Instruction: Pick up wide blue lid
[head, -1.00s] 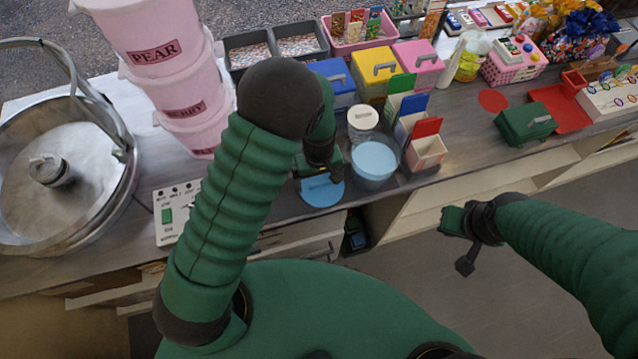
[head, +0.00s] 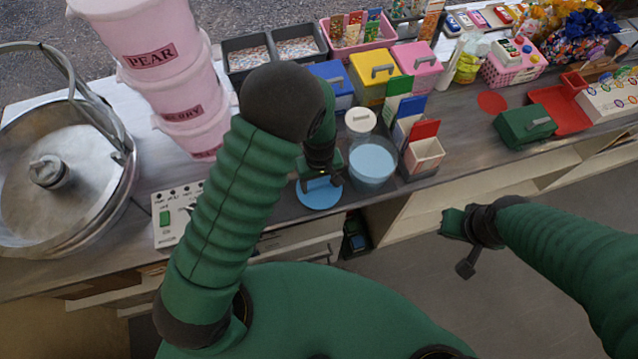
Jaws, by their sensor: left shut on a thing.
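The wide blue lid (head: 318,199) is a flat light-blue disc near the counter's front edge, in the middle of the head view. My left gripper (head: 321,184) is over it, shut on the lid's handle, which the fingers partly hide. I cannot tell whether the lid touches the counter. A clear tub (head: 372,167) with light-blue contents stands just right of the lid. My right gripper (head: 455,222) hangs in front of the counter, away from the lid, and its fingers do not show clearly.
A white-lidded jar (head: 361,121) stands behind the tub. Blue, yellow and pink boxes (head: 373,66) are farther back. A card holder (head: 424,154) is right of the tub. A switch panel (head: 174,219) and stacked pink buckets (head: 181,80) are left. A green case (head: 525,126) lies right.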

